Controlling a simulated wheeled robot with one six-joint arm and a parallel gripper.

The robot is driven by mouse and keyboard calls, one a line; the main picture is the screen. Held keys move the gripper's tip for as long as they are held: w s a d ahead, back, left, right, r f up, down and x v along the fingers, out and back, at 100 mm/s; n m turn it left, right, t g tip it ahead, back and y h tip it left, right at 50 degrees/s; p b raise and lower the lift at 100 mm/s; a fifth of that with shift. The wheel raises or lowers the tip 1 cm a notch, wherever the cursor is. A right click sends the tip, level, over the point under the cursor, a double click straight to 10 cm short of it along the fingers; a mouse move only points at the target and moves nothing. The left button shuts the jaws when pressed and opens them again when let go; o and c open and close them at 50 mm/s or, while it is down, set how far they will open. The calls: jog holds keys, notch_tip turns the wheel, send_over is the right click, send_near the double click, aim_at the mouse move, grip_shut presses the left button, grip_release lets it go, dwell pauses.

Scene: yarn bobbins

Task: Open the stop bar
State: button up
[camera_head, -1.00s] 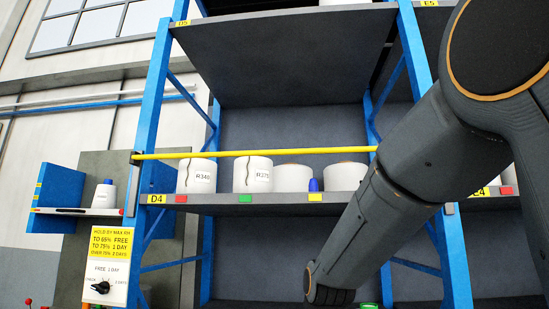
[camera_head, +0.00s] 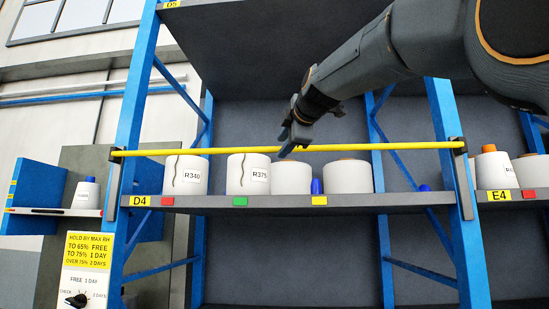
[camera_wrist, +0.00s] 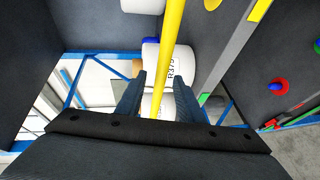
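The yellow stop bar (camera_head: 220,151) runs level across the front of the shelf bay, above the D4 shelf edge, from a dark bracket on the left blue post to one on the right post (camera_head: 457,145). My gripper (camera_head: 290,142) is at the bar near its middle, reaching in from the upper right. In the wrist view the bar (camera_wrist: 169,45) runs lengthwise between the two fingers of my gripper (camera_wrist: 158,95), with gaps visible on both sides. The fingers are apart. Whether either finger touches the bar cannot be told.
White bobbins marked R340 (camera_head: 186,176) and R375 (camera_head: 248,175) and other bobbins (camera_head: 347,177) stand on the shelf (camera_head: 270,203) behind the bar. A shelf board (camera_head: 270,45) hangs above.

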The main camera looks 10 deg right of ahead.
jog(key=w+f+p, duration=0.1)
jog(key=w+p, duration=0.2)
jog(key=w, duration=0.4)
jog(key=shift+w+a+f, duration=0.25)
jog(key=shift+w+a, duration=0.05)
grip_shut()
